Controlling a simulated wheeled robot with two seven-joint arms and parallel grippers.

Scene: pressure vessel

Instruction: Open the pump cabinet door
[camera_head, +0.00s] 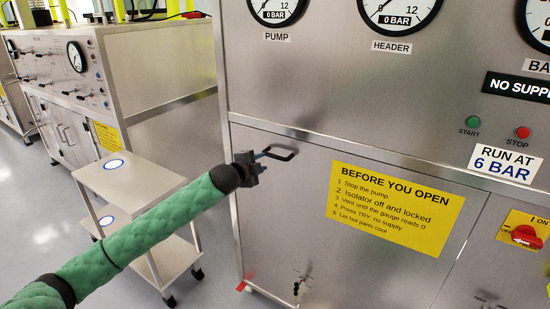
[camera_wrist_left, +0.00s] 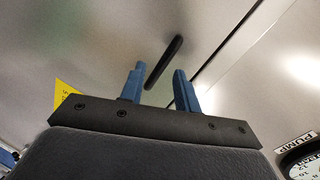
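The pump cabinet door (camera_head: 300,205) is a grey metal panel, flush in its frame and shut, with a yellow "BEFORE YOU OPEN" sign (camera_head: 396,208). A black bar handle (camera_head: 283,153) is at its upper left. My left gripper (camera_head: 263,157), on the green-sleeved arm, is at the handle's left end. In the left wrist view its two blue fingers (camera_wrist_left: 159,85) are apart. There the handle (camera_wrist_left: 164,62) shows in the gap and extends beyond the tips; I cannot tell whether the fingers touch it. My right gripper is not in view.
Gauges (camera_head: 400,12) and start and stop buttons (camera_head: 497,127) are above the door. A red switch (camera_head: 527,236) is on the right. A two-shelf trolley (camera_head: 130,178) stands left, close to my arm.

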